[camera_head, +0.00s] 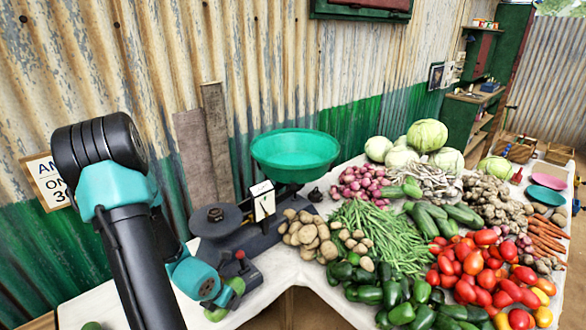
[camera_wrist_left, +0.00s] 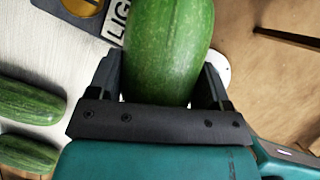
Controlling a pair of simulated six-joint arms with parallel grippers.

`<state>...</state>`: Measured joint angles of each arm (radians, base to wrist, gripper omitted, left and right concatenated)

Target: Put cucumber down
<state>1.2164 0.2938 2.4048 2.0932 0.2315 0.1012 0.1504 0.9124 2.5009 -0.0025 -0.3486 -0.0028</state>
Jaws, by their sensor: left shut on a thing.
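My left gripper (camera_wrist_left: 160,80) is shut on a green cucumber (camera_wrist_left: 170,45), which fills the space between its two fingers in the left wrist view. In the head view my left arm comes down from the left, and the gripper (camera_head: 225,293) is at the table's near edge, in front of the scale. Green parts of the held cucumber (camera_head: 237,285) show around it; the rest is hidden. Two other cucumbers (camera_wrist_left: 28,100) (camera_wrist_left: 27,152) lie on the white cloth at the left of the wrist view. My right gripper is not in view.
The dark balance scale (camera_head: 230,235) carries a green pan (camera_head: 295,158). Potatoes (camera_head: 308,234), green beans (camera_head: 380,232), peppers (camera_head: 370,294), tomatoes (camera_head: 485,265) and more cucumbers (camera_head: 430,219) crowd the table to the right. Bare white cloth (camera_head: 295,268) shows by the near edge.

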